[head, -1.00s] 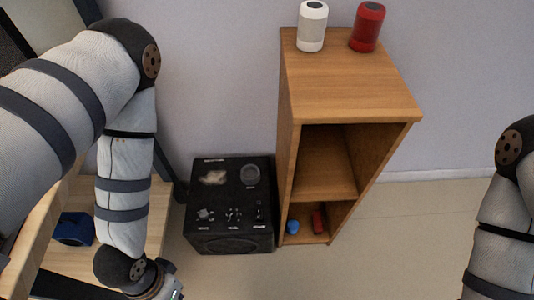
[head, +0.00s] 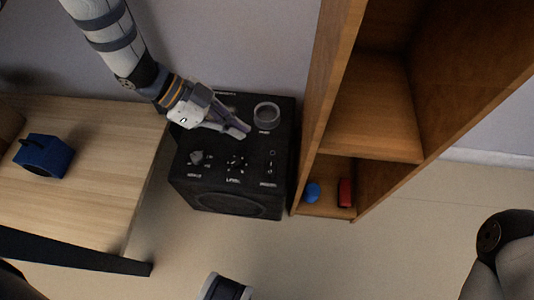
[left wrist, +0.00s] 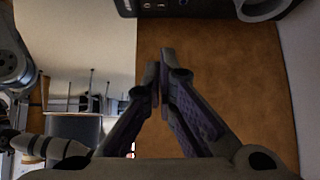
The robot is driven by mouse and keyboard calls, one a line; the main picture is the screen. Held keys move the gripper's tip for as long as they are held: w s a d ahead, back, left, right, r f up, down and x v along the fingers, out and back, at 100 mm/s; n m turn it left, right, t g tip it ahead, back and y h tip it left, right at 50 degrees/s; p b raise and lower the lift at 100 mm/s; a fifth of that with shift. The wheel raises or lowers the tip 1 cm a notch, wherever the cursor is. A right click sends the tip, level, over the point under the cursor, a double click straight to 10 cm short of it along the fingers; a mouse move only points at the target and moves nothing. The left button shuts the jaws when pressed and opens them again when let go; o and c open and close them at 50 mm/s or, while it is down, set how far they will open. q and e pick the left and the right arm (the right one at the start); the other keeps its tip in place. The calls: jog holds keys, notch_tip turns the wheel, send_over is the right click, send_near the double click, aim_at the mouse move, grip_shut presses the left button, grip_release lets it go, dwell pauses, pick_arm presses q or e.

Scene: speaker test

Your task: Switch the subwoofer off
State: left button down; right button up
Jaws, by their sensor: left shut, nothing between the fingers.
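The subwoofer (head: 235,203) is a black box on the floor, between the wooden table and the shelf. Its top panel carries a large round knob (head: 267,112) at the back right, a smaller knob (head: 197,157) at the front left, a cluster of small controls (head: 236,163) in the middle and a small switch-like control (head: 272,160) at the front right. My left gripper (head: 247,132) is shut and empty over the top panel, in front of the round knob; contact cannot be told. In the left wrist view its fingertips (left wrist: 164,55) meet, and the subwoofer's edge (left wrist: 195,8) shows at the top.
The wooden shelf (head: 378,135) stands close on the subwoofer's right, with a blue object (head: 312,192) and a red object (head: 345,192) inside low down. The table (head: 95,195) at left holds a blue box-like object (head: 45,155).

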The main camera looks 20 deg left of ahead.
pick_arm(q)
jog(key=b, duration=0.4)
send_over(268, 165)
jog(key=f, duration=0.7)
jog(key=shift+a+f, duration=0.1)
jog(key=shift+a, duration=0.2)
jog(key=f, duration=0.1)
jog(key=f+b, duration=0.1)
jog(key=f, duration=0.1)
jog(key=shift+d+f, duration=0.2)
jog(key=shift+f, duration=0.25)
pick_arm(e)
jog(key=shift+g, duration=0.5)
jog(key=f, duration=0.1)
jog(key=s+f, duration=0.1)
jog(key=f, duration=0.2)
jog(key=shift+s+f, duration=0.15)
jog(key=shift+s, duration=0.25)
pick_arm(q)
jog(key=shift+w+f, duration=0.15)
jog(key=shift+f, duration=0.2)
